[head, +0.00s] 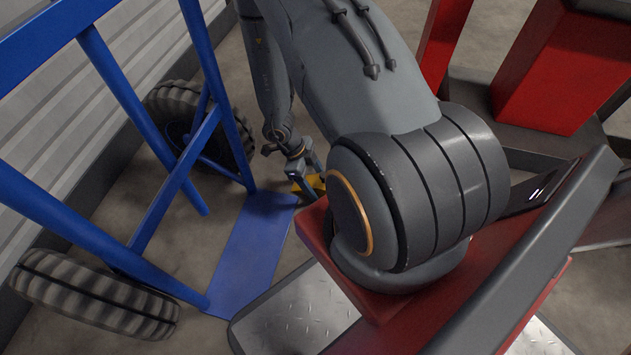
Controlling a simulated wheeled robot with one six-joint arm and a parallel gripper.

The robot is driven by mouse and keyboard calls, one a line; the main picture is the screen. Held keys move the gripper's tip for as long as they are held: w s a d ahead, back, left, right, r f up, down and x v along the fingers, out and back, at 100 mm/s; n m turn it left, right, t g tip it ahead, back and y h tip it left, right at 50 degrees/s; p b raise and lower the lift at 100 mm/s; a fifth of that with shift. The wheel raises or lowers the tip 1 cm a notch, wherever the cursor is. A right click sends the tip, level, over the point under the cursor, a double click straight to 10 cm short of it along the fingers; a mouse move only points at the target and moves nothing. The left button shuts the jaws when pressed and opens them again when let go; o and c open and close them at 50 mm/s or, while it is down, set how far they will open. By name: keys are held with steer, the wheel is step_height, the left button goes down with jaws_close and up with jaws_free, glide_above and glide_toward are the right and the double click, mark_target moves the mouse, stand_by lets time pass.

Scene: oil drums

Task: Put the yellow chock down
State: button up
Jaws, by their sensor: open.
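The yellow chock (316,183) shows only as a small patch of yellow in the middle of the head view, just right of the top end of the hand truck's blue toe plate. My gripper (306,178) is right at the chock, with its jaws open around or beside it; I cannot tell which. The gripper's fingers and my arm hide much of the chock. I cannot tell whether the chock rests fully on the floor.
A blue hand truck (135,95) stands at the left, with its toe plate (250,245) close to my gripper and dark tyres (95,295) on the floor. A pale corrugated wall (75,110) runs behind it. Bare concrete floor (195,235) shows between the tyres.

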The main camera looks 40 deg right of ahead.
steer(key=p+v, duration=0.6)
steer(key=v, duration=0.6)
steer(key=shift+r, duration=0.15)
